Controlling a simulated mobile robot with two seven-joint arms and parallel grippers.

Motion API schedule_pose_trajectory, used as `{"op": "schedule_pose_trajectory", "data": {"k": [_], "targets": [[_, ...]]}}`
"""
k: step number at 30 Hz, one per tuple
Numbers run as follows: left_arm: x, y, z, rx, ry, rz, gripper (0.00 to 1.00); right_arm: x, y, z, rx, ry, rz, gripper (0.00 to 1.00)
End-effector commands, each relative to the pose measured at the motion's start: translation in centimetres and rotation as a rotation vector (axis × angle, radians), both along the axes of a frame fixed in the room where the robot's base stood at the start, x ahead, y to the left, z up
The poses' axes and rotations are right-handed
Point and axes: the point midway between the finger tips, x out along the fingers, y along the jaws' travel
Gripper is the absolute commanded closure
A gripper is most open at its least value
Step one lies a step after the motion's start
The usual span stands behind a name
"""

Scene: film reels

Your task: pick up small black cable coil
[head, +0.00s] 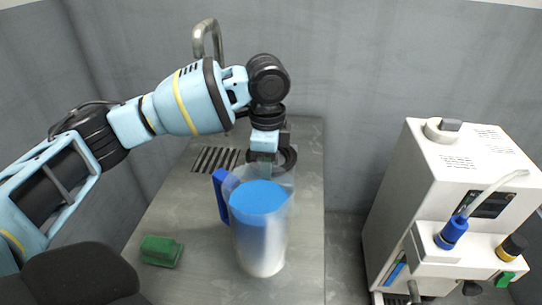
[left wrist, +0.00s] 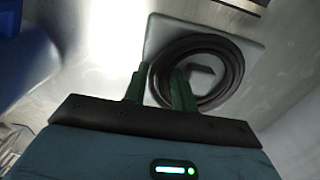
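The small black cable coil (left wrist: 228,66) is a dark ring lying on a pale square surface with rounded corners in the left wrist view. In the head view the coil (head: 289,158) shows beside my left gripper, behind the jug. My left gripper (left wrist: 159,72) has its two green fingers apart, one outside the ring and one inside its opening, with the near side of the ring between them. Whether the fingers touch the ring is not clear. In the head view the left gripper (head: 265,160) points down, its tips partly hidden. My right gripper is not in view.
A green block (head: 161,251) lies at the front left of the grey counter (head: 205,225). A metal faucet rises at the back. A white machine (head: 455,165) stands at right.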

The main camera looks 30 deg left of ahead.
Motion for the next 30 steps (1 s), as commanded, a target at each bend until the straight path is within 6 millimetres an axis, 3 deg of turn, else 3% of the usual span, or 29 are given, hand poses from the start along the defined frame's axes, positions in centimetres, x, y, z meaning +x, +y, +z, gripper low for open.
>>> {"op": "schedule_pose_trajectory", "data": {"k": [10, 21, 30], "targets": [[0.1, 0.0, 1.0, -0.001, -0.004, 0.0, 1.0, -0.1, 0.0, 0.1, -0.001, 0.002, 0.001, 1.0], [0.1, -0.1, 7.7, -0.002, -0.004, 0.0, 1.0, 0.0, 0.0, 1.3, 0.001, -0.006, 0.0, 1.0], [0.1, 0.0, 10.1, -0.002, -0.001, 0.001, 1.0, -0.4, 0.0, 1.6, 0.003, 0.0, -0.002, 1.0]]}}
